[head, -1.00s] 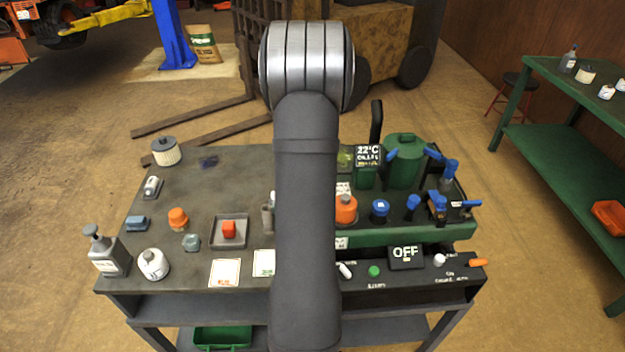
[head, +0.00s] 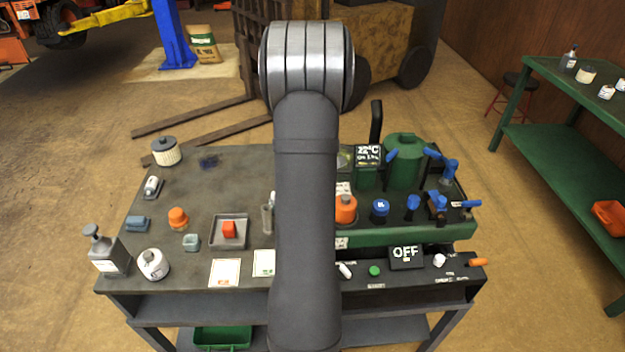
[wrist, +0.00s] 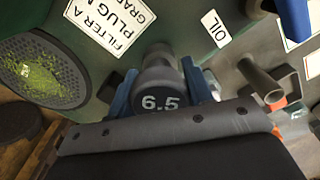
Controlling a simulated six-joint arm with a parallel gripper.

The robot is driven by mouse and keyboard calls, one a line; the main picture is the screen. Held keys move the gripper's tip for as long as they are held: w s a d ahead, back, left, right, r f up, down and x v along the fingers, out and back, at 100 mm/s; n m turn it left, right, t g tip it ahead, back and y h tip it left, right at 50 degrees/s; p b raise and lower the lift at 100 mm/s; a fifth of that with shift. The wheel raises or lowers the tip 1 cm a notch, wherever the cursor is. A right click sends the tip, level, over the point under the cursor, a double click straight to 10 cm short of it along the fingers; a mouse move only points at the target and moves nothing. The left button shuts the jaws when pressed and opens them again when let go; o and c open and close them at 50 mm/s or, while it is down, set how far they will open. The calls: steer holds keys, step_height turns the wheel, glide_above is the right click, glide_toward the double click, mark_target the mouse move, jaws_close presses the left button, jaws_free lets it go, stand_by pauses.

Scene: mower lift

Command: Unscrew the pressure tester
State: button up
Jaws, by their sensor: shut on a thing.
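In the head view my own arm covers the gripper and the tester.
A mesh disc with green debris (wrist: 40,70) lies left of the tester. Blue valve handles (head: 413,203), an orange cap (head: 346,208) and an OFF display (head: 405,255) crowd the bench's right half. A red block sits in a grey tray (head: 244,243) left of my arm.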

steer(key=n, duration=0.4)
steer(key=shift+n, duration=0.7)
steer(key=n, duration=0.4)
steer(key=shift+n, duration=0.4)
steer(key=n, duration=0.5)
steer(key=shift+n, duration=0.7)
